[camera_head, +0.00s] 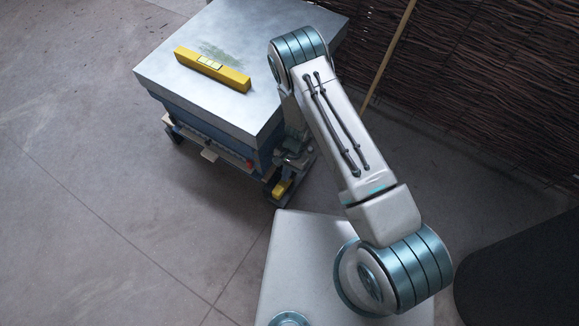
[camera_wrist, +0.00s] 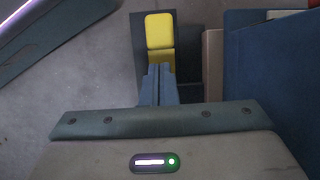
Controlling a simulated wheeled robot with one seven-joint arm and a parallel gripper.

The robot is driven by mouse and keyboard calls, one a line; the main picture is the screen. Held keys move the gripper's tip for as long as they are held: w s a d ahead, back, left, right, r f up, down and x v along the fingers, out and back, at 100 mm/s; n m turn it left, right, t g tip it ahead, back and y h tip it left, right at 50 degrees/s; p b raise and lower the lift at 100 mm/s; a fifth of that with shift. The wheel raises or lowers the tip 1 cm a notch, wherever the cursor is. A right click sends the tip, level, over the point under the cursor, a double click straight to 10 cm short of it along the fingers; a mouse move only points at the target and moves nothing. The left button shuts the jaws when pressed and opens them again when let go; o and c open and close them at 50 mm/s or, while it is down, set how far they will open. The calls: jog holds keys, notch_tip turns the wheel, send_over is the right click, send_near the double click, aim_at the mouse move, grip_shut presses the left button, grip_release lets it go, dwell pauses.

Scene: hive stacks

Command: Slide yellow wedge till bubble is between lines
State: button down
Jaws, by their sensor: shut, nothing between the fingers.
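The yellow wedge (camera_head: 282,188) sits low at the near corner of the hive (camera_head: 216,118), on a dark support (camera_wrist: 139,45). It also shows in the wrist view (camera_wrist: 158,31), straight ahead of my fingers. My gripper (camera_wrist: 159,70) is shut and empty, its tips at the near end of the wedge; I cannot tell whether they touch it. In the head view my arm partly hides the gripper. A yellow spirit level (camera_head: 234,79) lies on the hive's metal lid (camera_head: 270,30). Its pale vial (camera_head: 209,62) shows, but the bubble is too small to place between the lines.
The hive's blue side (camera_wrist: 268,70) stands close on the right of my fingers in the wrist view. A woven fence (camera_head: 490,70) and a leaning pole (camera_head: 390,52) are behind on the right. Bare paved floor (camera_head: 100,200) lies free on the left.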

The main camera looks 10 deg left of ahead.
aim_at(278, 192)
jog(key=shift+b+x, duration=0.3)
jog(key=shift+x, duration=1)
jog(key=shift+d, duration=0.1)
jog(key=shift+s+a, duration=0.25)
jog(key=shift+s, duration=0.35)
